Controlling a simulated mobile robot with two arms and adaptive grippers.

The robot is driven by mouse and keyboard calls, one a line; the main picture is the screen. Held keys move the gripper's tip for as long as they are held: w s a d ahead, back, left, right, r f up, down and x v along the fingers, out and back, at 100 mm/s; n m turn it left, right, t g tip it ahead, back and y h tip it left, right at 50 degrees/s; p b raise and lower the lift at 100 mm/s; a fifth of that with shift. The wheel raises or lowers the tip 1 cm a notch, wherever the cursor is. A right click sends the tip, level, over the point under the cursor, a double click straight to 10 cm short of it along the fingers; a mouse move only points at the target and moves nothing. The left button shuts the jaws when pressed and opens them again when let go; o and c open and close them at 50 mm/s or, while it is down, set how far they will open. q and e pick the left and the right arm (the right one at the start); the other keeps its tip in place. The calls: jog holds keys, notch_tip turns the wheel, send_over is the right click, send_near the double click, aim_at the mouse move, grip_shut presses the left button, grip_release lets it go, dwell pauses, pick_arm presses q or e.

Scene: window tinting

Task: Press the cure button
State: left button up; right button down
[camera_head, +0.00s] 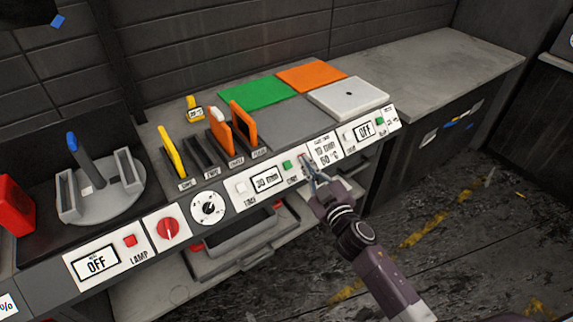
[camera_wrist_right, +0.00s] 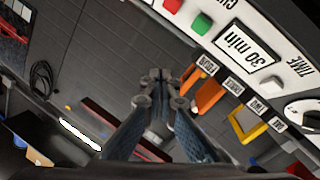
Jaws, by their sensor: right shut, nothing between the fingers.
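The curing panel carries a "30 min" display (camera_head: 266,179), which also shows in the right wrist view (camera_wrist_right: 246,47). Beside the display is a small green button (camera_head: 287,165), seen in the wrist view (camera_wrist_right: 202,23) near a partly cut-off label starting "CU". A red button (camera_wrist_right: 172,4) sits beside the green one at the top edge of the wrist view. My right gripper (camera_head: 307,167) is shut and empty, its fingertips just right of the green button and close to the panel front. In the wrist view its fingertips (camera_wrist_right: 160,76) are together. Contact cannot be told.
Left along the panel are a dial (camera_head: 207,208), a red knob (camera_head: 168,229) and a lamp button (camera_head: 130,240). Colour-handled tools (camera_head: 243,128) stand in slots above.

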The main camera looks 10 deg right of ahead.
aim_at(287, 165)
jog(key=shift+f, duration=0.1)
jog(key=shift+w+a+f+b, duration=0.35)
jog(key=shift+w+f+b, duration=0.65)
jog(key=shift+b, duration=0.2)
jog(key=shift+w+a+f+b, duration=0.4)
jog(key=shift+w+f+b, duration=0.55)
jog(key=shift+f+b, duration=0.15)
jog(key=shift+w+a+f+b, duration=0.35)
jog(key=shift+w+f+b, duration=0.6)
jog(key=shift+b, duration=0.3)
jog(key=shift+f, duration=0.1)
jog(key=shift+w+a+f+b, duration=0.1)
jog(key=shift+w+f+b, duration=0.1)
jog(key=shift+w+b, duration=0.1)
jog(key=shift+w+a+f+b, duration=0.1)
jog(key=shift+w+f+b, duration=0.25)
jog(key=shift+b, duration=0.15)
jog(key=shift+s+r, duration=0.1)
jog(key=shift+s+d+r+p, duration=0.2)
jog(key=shift+s+r+p, duration=0.35)
jog(key=shift+p, duration=0.3)
